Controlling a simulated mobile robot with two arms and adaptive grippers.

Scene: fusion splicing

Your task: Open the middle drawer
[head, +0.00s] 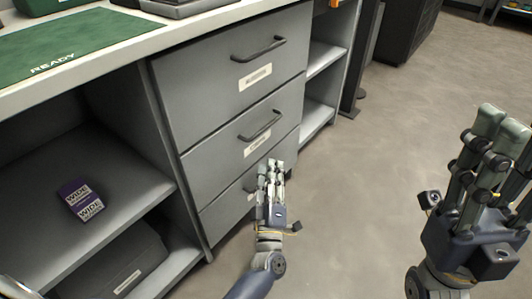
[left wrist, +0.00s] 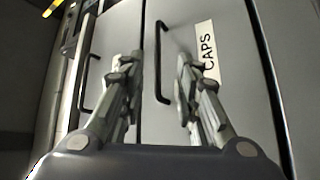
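A grey cabinet has three stacked drawers. The middle drawer (head: 205,161) is shut and has a dark bar handle (head: 260,126) and a white label below it. My left gripper (head: 271,168) is open and empty, in front of the lower drawers, and hides part of the bottom drawer's handle. In the left wrist view its fingers (left wrist: 158,85) stand apart, with a dark bar handle (left wrist: 162,65) beyond the gap; I see no contact. A label reading CAPS (left wrist: 206,52) shows beside it. My right gripper (head: 500,128) is raised at the right, open and empty, away from the cabinet.
The top drawer (head: 200,85) is shut above. A worktop with a green READY mat (head: 75,45) overhangs the left shelves, where a purple box (head: 80,200) and a dark case (head: 115,265) sit. Open shelves (head: 318,115) stand right of the drawers. The floor (head: 370,180) ahead is clear.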

